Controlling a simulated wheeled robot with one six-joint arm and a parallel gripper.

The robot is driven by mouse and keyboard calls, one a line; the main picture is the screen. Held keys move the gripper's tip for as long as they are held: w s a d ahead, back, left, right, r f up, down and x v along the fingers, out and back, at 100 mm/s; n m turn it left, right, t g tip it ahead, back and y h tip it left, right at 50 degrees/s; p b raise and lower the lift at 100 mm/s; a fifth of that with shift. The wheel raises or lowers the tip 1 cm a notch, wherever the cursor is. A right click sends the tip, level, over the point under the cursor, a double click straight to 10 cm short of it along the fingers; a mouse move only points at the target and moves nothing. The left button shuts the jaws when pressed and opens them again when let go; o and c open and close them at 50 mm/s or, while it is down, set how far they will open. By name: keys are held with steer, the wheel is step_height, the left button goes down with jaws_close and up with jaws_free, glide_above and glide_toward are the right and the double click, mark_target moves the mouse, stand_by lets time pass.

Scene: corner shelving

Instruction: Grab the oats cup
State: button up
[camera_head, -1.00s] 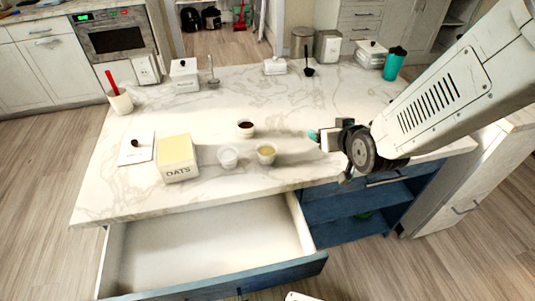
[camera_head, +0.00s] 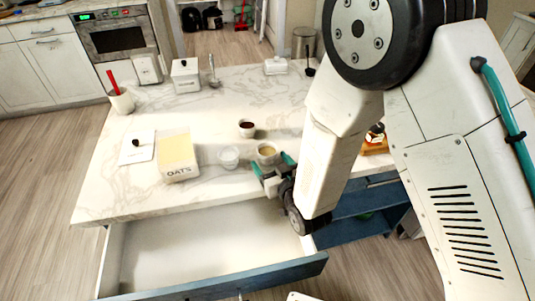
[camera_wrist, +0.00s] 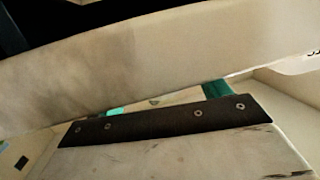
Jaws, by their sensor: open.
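A small white cup with tan contents (camera_head: 267,150), likely the oats cup, stands upright on the marble counter near its front edge. My gripper (camera_head: 273,165) is open, with its teal fingertips just at the near right side of this cup. I cannot tell whether they touch it. In the wrist view, the teal fingertips of my gripper (camera_wrist: 165,101) show partly behind a dark strip. A wide pale surface fills much of that view, and I cannot make out the cup there.
A clear or white cup (camera_head: 228,157) stands close left of the tan-filled cup. A bowl with dark contents (camera_head: 247,129) is behind it. The OATS box (camera_head: 178,157) stands farther left. An open, empty drawer (camera_head: 205,245) juts out below the counter.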

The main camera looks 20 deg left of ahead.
mark_target(271, 161)
steer(key=x, duration=0.3)
steer(key=shift+w+a, duration=0.1)
steer(key=shift+w, duration=0.25)
steer(key=c, duration=1.1)
